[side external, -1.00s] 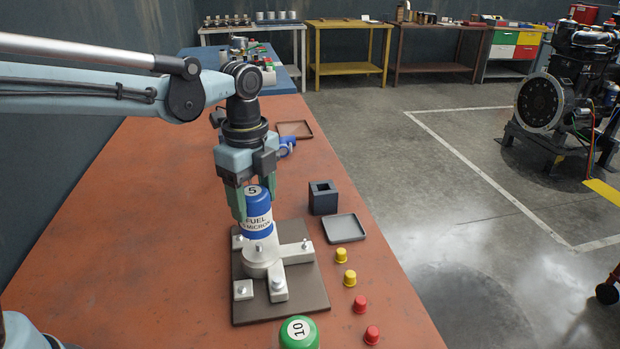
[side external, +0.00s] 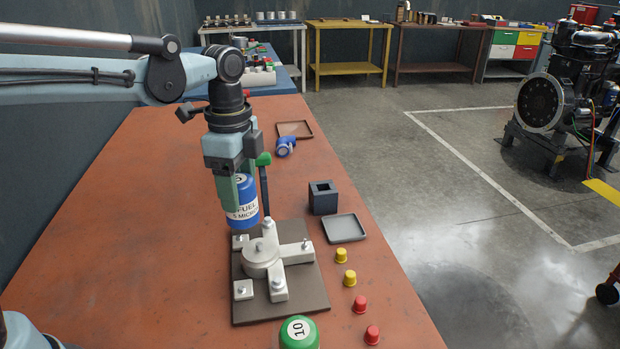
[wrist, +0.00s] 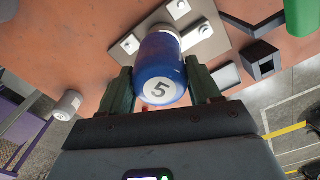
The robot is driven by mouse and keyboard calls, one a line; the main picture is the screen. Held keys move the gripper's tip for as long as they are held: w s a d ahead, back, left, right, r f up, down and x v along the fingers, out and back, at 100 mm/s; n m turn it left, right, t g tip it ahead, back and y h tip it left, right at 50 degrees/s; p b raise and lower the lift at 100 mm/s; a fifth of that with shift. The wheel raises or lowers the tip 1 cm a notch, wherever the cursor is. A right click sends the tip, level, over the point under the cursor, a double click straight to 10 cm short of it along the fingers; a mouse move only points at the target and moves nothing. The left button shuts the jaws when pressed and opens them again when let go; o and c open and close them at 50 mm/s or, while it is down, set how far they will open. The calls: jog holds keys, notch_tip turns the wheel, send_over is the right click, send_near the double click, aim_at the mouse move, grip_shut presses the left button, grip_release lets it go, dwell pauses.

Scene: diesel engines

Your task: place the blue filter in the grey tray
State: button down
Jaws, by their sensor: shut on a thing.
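The blue filter (side external: 242,203) has a white label reading FUEL 5 MICRON and a 5 on its top. My gripper (side external: 236,182) is shut on it, with a green finger on each side. In the wrist view the filter (wrist: 161,72) is between both fingers of my gripper (wrist: 161,88). The filter hangs slightly tilted, above and a little left of the light grey mount on its brown plate (side external: 305,298). The grey tray (side external: 344,228) lies flat and empty on the bench, right of the mount.
A dark square box (side external: 322,197) stands just behind the tray. Yellow caps (side external: 341,256) and red caps (side external: 360,304) line the right bench edge. A green filter (side external: 298,333) is in front. A blue item (side external: 285,146) and a brown tray (side external: 295,129) lie farther back.

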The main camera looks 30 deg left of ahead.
jog(key=s+a+r+n, duration=0.4)
jog(key=a+r+n, duration=0.25)
jog(key=n, duration=0.75)
send_over(206, 203)
notch_tip(206, 203, down, 14)
jog(key=shift+m, duration=0.3)
jog(key=shift+s+f, duration=0.1)
jog(key=shift+f, duration=2.25)
jog(key=shift+f, duration=0.1)
